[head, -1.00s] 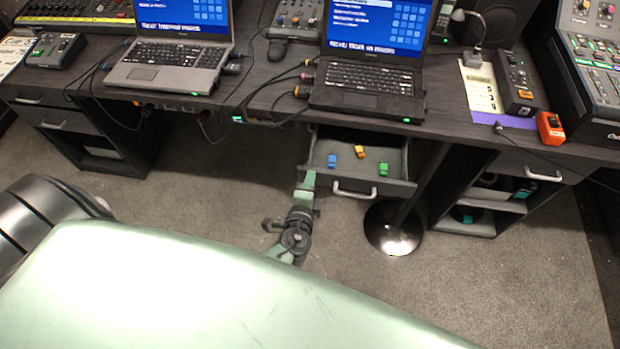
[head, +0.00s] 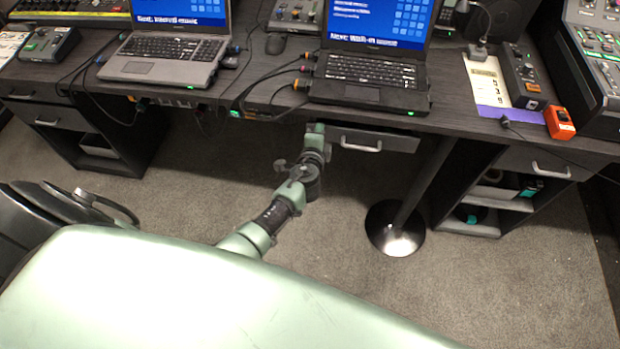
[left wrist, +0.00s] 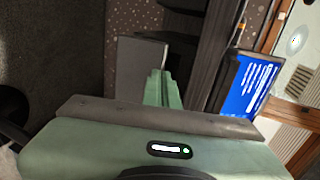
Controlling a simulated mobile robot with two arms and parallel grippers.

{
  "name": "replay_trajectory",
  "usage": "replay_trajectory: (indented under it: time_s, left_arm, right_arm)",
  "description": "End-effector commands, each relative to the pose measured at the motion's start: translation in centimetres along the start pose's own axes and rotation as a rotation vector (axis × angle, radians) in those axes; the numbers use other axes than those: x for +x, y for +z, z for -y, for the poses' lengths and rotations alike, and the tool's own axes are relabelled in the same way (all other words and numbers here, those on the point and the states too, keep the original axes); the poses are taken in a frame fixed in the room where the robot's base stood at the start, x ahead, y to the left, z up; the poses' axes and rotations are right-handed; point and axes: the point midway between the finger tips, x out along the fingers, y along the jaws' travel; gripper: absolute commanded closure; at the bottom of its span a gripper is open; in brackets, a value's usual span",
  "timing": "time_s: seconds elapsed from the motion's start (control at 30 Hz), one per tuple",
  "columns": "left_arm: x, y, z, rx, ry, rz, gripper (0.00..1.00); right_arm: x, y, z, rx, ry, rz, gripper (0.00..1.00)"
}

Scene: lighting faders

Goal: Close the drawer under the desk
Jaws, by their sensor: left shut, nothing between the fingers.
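The drawer (head: 372,141) under the desk (head: 450,122) shows its grey front and a silver handle in the head view. Only its front is visible below the desk edge, and its inside is hidden. My left gripper (head: 316,130) is shut and empty, at the left end of the drawer front. In the left wrist view the shut fingers (left wrist: 162,88) reach up to a grey panel (left wrist: 140,65), which looks like the drawer front. I cannot tell whether they touch it. My right gripper is not in view.
Two laptops (head: 165,60) (head: 370,80) stand on the desk with cables by them. Cabinets (head: 490,190) flank the space under the desk. The carpet (head: 330,260) is open in front.

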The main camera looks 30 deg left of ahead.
Motion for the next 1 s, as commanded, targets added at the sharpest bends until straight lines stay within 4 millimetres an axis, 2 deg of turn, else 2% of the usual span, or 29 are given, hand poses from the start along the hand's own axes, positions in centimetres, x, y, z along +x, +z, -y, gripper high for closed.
replay_trajectory:
  time_s: [0.1, 0.33, 1.0]
  left_arm:
    - [2.2, 0.0, 0.4, -0.001, -0.002, 0.0, 1.0]
    - [4.3, 0.0, 1.2, 0.001, 0.0, 0.001, 1.0]
    - [4.9, 0.3, 1.9, -0.001, -0.006, 0.002, 1.0]
  right_arm:
    - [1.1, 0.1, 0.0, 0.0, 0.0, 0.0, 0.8]
    - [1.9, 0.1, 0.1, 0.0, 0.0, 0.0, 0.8]
    - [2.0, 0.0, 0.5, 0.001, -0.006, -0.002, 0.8]
